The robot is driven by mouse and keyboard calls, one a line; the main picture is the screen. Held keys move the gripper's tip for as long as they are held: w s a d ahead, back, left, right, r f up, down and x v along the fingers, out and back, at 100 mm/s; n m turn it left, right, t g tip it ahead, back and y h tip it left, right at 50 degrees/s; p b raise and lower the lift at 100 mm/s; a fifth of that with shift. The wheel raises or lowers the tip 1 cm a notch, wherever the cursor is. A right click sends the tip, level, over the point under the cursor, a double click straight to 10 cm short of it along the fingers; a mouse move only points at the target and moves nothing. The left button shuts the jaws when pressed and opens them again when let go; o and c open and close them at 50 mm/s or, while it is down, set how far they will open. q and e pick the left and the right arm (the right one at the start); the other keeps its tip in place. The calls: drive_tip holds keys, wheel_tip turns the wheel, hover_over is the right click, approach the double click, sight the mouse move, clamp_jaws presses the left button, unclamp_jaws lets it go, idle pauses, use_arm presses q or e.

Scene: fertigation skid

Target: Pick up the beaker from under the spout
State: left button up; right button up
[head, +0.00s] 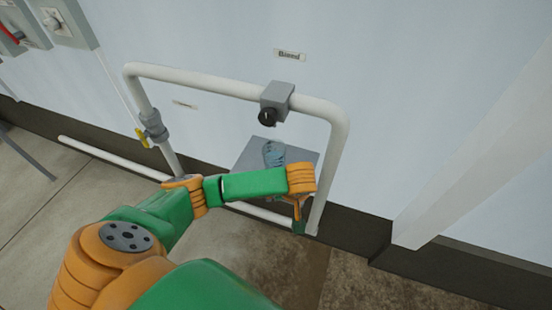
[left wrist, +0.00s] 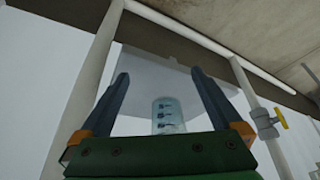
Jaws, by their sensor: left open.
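A small clear bluish beaker (head: 273,153) with dark marks stands on the grey square plate (head: 250,155) by the wall, below the grey block with a black round fitting (head: 267,117) on the white pipe. My left arm reaches across in front of the plate, and its hand is partly hidden in the head view. In the left wrist view my left gripper (left wrist: 160,75) is open, its two dark fingers spread, and the beaker (left wrist: 166,112) appears between them. The hand hides part of the beaker. Contact with the fingers is not visible. My right gripper is out of view.
A white pipe frame (head: 215,84) arches around the plate, with a yellow-handled valve (head: 152,128) on its left leg. Grey boxes (head: 62,22) hang at upper left. A white slanted post (head: 450,180) stands at right. Open floor lies at left (head: 50,190).

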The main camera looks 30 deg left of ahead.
sight(275, 159)
use_arm(q)
drive_tip(key=w+a, duration=0.6)
drive_tip(key=w+a+b, duration=0.1)
drive_tip(key=w+a, duration=0.1)
drive_tip(key=a, duration=0.1)
drive_tip(key=shift+w+a+f, duration=0.25)
drive_tip(key=shift+w+f, duration=0.1)
drive_tip(key=shift+w, duration=0.05)
drive_tip(key=shift+f, duration=0.15)
drive_tip(key=c, duration=1.5)
drive_tip(key=shift+o, duration=0.2)
